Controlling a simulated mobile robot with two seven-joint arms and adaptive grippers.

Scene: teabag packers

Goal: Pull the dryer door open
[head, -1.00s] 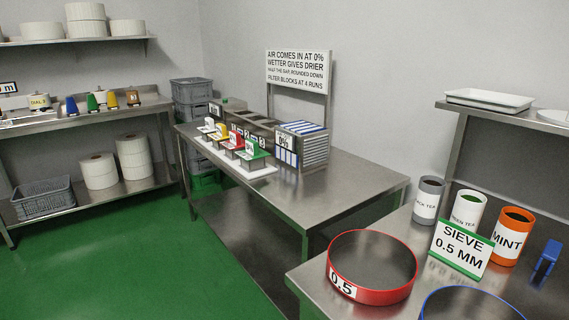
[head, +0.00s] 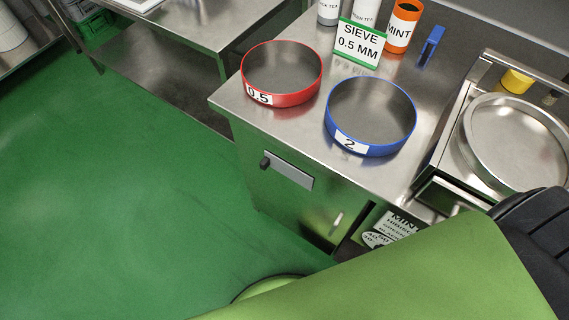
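No part in view is labelled as the dryer, so I cannot tell for sure which door is its door. Below the steel worktop is a steel cabinet front (head: 265,192). It carries a grey plate (head: 288,170) with a dark knob (head: 265,162) at its left end. A small pale upright handle (head: 337,220) is lower on the right of this front. The front looks closed. Neither of my grippers is in view. A large light green shape covers the bottom right and hides what is behind it.
A red sieve (head: 247,74) and a blue sieve (head: 333,124) stand on the worktop (head: 225,97). Behind are a sieve sign (head: 360,43) and an orange mint tin (head: 402,28). A steel unit with a round pan (head: 515,140) is at right. Green floor (head: 110,190) at left is clear.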

